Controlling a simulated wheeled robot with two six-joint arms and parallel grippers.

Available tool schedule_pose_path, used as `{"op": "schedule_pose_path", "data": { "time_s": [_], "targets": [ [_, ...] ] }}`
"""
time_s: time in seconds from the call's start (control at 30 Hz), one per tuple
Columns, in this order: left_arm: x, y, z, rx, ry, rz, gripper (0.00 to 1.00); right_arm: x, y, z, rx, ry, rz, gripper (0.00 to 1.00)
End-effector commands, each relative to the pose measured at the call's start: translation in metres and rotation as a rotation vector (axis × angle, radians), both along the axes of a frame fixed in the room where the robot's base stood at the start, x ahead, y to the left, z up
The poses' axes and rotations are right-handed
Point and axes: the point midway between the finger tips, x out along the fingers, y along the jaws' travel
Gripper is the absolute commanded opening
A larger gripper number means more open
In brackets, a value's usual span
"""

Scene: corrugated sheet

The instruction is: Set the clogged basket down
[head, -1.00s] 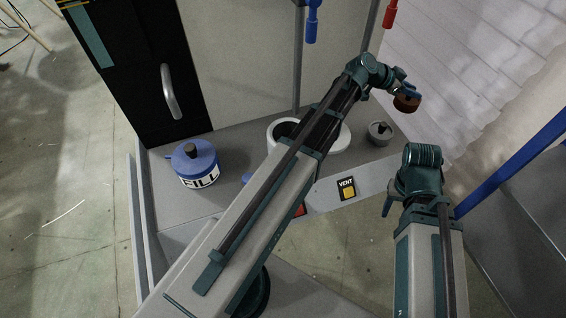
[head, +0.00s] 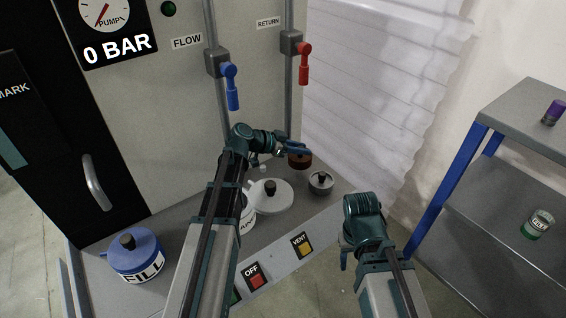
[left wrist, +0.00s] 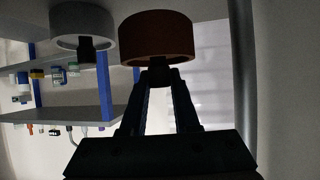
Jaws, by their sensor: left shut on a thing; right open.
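The basket (head: 301,161) is a short rust-brown cylinder with a dark knob. My left gripper (head: 294,149) is shut on it and holds it over the back right of the grey bench, just behind a small grey round part (head: 320,183). In the left wrist view the basket (left wrist: 157,37) shows at the fingertips (left wrist: 160,75), with the grey part (left wrist: 82,24) beside it. Whether the basket touches the bench is unclear. My right gripper (head: 346,258) is open and empty in front of the bench.
A white round lid-like part (head: 268,196) with a black knob is left of the grey part, partly behind my left arm. A blue FILL pot (head: 136,258) stands at the bench's left. Blue (head: 232,88) and red (head: 304,65) valve handles hang above. A shelf (head: 530,117) stands at right.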

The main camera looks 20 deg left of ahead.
Motion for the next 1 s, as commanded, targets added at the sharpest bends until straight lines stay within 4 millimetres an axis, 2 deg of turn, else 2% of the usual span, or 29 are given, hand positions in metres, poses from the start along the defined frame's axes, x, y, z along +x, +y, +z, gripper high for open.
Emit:
{"op": "schedule_pose_path", "data": {
  "time_s": [0.1, 0.2, 0.5, 0.63, 0.7, 0.83, 1.0],
  "targets": [
    [-0.014, 0.018, 0.0, -0.001, 0.0, 0.003, 0.0, 0.0, 0.0, 0.0, 0.0, 0.0, 0.0, 0.5],
    [-0.02, 0.027, 0.0, -0.001, 0.001, 0.0, 0.0, 0.0, 0.0, 0.0, 0.0, 0.0, 0.0, 0.5],
    [-0.024, 0.033, 0.0, -0.001, 0.001, 0.0, 0.0, 0.0, 0.0, 0.0, 0.0, 0.0, 0.0, 0.5],
    [-0.032, 0.044, 0.0, -0.001, 0.001, 0.002, 0.0, 0.0, 0.0, 0.0, 0.0, 0.0, 0.0, 0.5],
    [-0.031, 0.042, -0.015, 0.0, 0.0, -0.001, 0.0, 0.0, 0.0, -0.015, 0.0, 0.0, 0.0, 0.5],
    [-0.031, 0.042, -0.033, 0.0, 0.0, -0.001, 0.0, 0.0, 0.0, -0.033, 0.0, 0.0, 0.0, 0.5],
    [-0.031, 0.042, -0.037, 0.0, 0.0, -0.001, 0.0, 0.0, 0.0, -0.037, 0.0, 0.0, 0.0, 0.5]
  ]
}}
